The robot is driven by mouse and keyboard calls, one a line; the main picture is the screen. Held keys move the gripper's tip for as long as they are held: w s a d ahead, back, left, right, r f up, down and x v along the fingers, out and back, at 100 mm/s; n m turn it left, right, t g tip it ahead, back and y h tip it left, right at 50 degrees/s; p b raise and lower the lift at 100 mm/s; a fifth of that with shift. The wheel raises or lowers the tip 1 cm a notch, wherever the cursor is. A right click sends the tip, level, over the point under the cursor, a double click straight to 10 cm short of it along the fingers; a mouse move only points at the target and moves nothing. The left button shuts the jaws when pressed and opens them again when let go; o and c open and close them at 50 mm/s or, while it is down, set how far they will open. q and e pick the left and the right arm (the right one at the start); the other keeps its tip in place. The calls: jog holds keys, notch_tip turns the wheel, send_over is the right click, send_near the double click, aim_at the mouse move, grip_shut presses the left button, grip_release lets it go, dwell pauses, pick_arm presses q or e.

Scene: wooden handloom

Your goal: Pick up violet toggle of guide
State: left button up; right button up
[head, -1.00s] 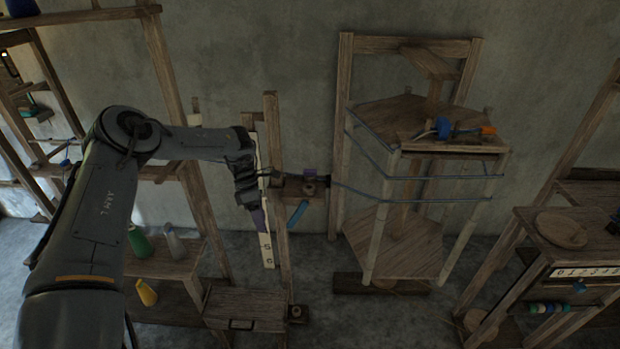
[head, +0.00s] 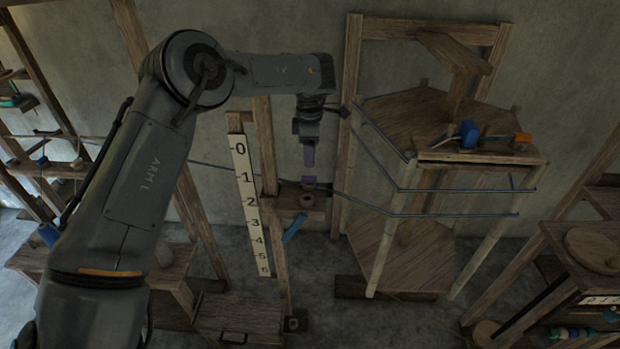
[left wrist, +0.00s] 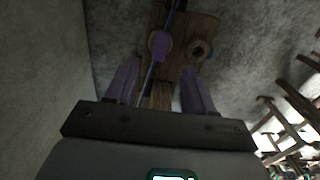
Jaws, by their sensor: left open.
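The violet toggle (head: 309,183) sits on the wooden guide block (head: 290,203) on the upright post in the head view. In the left wrist view the toggle (left wrist: 160,45) stands on the guide's wood, with a blue thread running past it. My left gripper (head: 308,163) points down just above the toggle in the head view. In the left wrist view its two purple fingers (left wrist: 160,68) are apart and empty, with the toggle beyond and between their tips. I cannot tell whether they touch it. My right gripper is not in view.
A blue handle (head: 294,228) hangs below the guide. A numbered scale (head: 247,205) stands to the left. The warping frame (head: 395,205) with blue thread stands close on the right.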

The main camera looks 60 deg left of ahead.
aim_at(311, 177)
pick_arm(q)
notch_tip(311, 177, down, 2)
jog(key=shift+s+d+f, duration=0.1)
jog(key=shift+s+f, duration=0.05)
jog(key=shift+w+f+b, duration=0.15)
jog(key=shift+f+b, duration=0.15)
jog(key=shift+f, duration=1.1)
jog(key=shift+w+f+b, duration=0.1)
jog(key=shift+f+b, duration=0.15)
jog(key=shift+f, duration=1.15)
grip_shut()
